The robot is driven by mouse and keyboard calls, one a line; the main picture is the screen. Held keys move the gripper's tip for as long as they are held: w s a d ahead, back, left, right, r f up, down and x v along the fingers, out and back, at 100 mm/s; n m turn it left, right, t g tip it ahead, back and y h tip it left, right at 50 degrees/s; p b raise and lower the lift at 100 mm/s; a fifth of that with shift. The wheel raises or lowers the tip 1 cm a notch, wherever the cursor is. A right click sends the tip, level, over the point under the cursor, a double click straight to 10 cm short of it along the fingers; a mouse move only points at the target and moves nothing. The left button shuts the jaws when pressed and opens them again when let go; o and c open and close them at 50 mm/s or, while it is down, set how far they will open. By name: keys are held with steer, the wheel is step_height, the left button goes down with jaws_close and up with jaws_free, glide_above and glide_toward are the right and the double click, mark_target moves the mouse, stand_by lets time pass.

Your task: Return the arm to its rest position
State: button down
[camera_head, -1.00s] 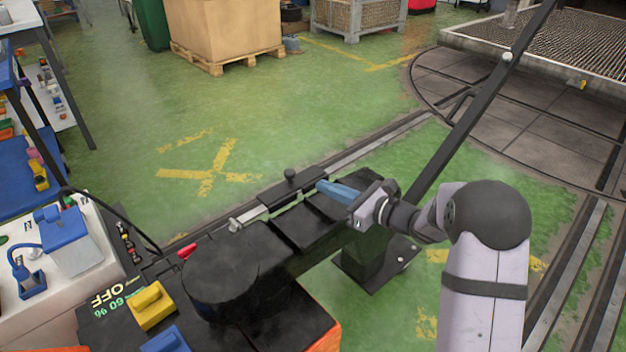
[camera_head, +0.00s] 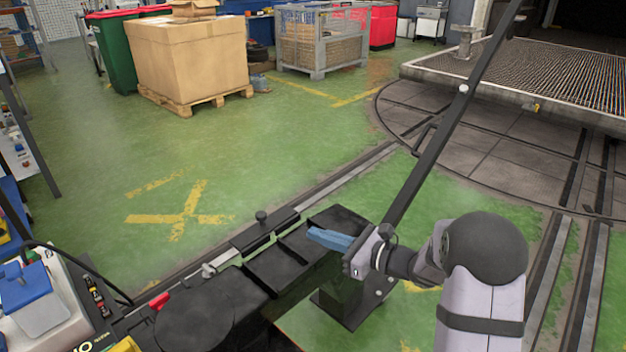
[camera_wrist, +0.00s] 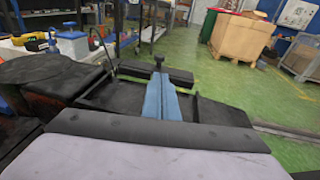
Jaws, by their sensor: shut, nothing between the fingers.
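My gripper (camera_head: 330,239) shows in the head view at the end of my grey and black arm. Its blue fingers point left and are closed together, with nothing between them. They are above or beside the black box-shaped mechanism (camera_head: 276,272); I cannot tell whether they touch it. In the wrist view the blue fingers (camera_wrist: 160,97) lie side by side over the same black mechanism (camera_wrist: 205,112).
A long black lever (camera_head: 432,152) rises close beside the gripper. The turntable (camera_head: 480,151) lies behind at right, with rails in front. A boxed pallet (camera_head: 187,64) and a mesh crate (camera_head: 322,50) stand far back. Open green floor (camera_head: 240,150) lies between.

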steer(key=s+a+r+n+g+h+p, duration=0.1)
steer(key=s+r+n+g+h+p, duration=0.1)
steer(key=s+r+n+g+p, duration=0.55)
steer(key=s+a+r+n+g+h+p, duration=0.2)
steer(key=s+r+n+p, duration=0.25)
steer(key=s+p, duration=0.7)
steer(key=s+d+r+n+h+p, duration=0.9)
steer(key=s+d+r+n+p, duration=0.2)
steer(key=p, duration=0.5)
step_height(320, 180, up, 2)
steer(key=d+n, duration=0.2)
steer(key=d, duration=0.1)
